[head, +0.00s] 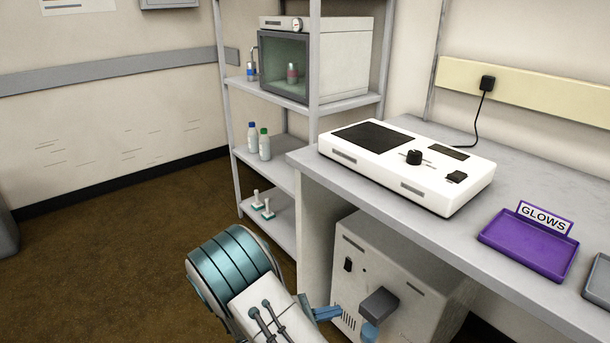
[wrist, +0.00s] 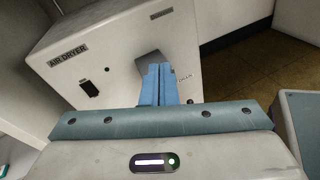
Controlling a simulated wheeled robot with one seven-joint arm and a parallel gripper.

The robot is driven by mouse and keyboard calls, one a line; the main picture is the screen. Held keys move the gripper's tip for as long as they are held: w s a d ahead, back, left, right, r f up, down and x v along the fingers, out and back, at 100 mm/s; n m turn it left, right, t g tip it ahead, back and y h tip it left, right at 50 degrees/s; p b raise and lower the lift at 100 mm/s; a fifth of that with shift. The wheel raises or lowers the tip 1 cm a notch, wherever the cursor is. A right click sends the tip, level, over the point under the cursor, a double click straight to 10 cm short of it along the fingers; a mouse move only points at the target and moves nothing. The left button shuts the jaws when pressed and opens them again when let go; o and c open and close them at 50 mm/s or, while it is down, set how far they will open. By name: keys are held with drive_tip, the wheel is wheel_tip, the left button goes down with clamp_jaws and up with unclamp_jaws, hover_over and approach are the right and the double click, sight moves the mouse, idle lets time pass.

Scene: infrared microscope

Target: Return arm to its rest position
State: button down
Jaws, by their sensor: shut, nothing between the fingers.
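My gripper (head: 328,313) shows at the bottom of the head view, in front of the white air dryer (head: 410,275) under the bench. Its blue fingers are together, with nothing between them. In the wrist view the shut gripper (wrist: 158,85) points at the front of the air dryer (wrist: 125,50), labelled "AIR DRYER". The fingers partly cover a grey block on that front; I cannot tell whether they touch it. My arm is bent low, left of the dryer.
A grey bench (head: 400,212) stands above the dryer, carrying a white instrument (head: 440,185) and a purple tray labelled "GLOWS" (head: 510,252). A shelf rack (head: 355,103) with a glass-fronted chamber and bottles stands behind. Brown floor (head: 110,250) at left is clear.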

drive_tip(key=s+d+r+m+g+y+p, duration=0.1)
drive_tip(key=s+r+m+y+p, duration=0.4)
drive_tip(key=r, duration=1)
drive_tip(key=s+d+r+m+g+y+p, duration=0.1)
drive_tip(key=s+d+r+m+y+p, duration=0.3)
drive_tip(key=r, duration=1.1)
drive_tip(key=s+d+r+m+g+y+p, duration=0.1)
drive_tip(key=s+d+r+m+y+p, duration=0.2)
drive_tip(key=r+p, duration=1.1)
drive_tip(key=s+r+m+y, duration=0.1)
drive_tip(key=s+m+y, duration=0.2)
drive_tip(key=s+m, duration=0.3)
drive_tip(key=shift+d+r+m, duration=0.25)
drive_tip(key=shift+r+m, duration=0.1)
drive_tip(key=shift+m, duration=0.85)
